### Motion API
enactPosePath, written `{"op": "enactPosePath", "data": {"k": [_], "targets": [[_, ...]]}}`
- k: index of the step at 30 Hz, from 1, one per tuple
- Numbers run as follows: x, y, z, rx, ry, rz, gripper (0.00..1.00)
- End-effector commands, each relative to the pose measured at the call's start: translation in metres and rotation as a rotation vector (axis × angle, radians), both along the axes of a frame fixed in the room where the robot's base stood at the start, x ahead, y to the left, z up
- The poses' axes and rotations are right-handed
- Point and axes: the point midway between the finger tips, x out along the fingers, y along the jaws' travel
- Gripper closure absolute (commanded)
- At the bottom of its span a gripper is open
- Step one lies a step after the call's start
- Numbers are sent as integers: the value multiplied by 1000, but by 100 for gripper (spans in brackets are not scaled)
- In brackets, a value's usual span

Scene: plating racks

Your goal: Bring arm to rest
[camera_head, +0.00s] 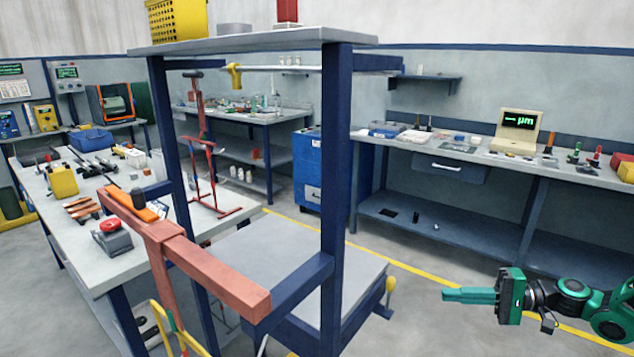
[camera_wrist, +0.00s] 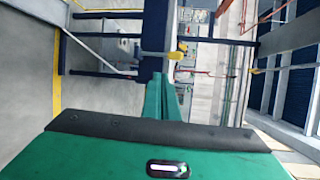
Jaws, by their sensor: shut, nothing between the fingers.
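My gripper (camera_head: 466,295) is at the lower right in the head view, held out over the floor and pointing left. Its green fingers lie together with nothing between them. In the wrist view my gripper (camera_wrist: 165,98) shows its green fingers side by side, and its green body fills the bottom of the picture. My green and black arm comes in from the right edge in the head view. The gripper is apart from the blue-legged rack (camera_head: 335,140), which stands to its left.
A red-brown rack frame (camera_head: 215,272) stands at the front left, by a cluttered grey table (camera_head: 95,255). A grey bench (camera_head: 480,155) with a small monitor (camera_head: 517,130) runs along the right wall. A blue cabinet (camera_head: 307,170) stands behind. Floor around the gripper is clear.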

Motion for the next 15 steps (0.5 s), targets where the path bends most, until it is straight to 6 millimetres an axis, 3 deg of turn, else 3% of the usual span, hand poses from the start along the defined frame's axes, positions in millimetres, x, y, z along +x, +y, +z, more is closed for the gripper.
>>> {"op": "enactPosePath", "data": {"k": [3, 7, 15], "targets": [[-14, 16, -11, -153, 74, 68, 100], [-32, 23, -22, -315, 152, 125, 100], [-73, 17, -24, -633, 282, 189, 100]]}}
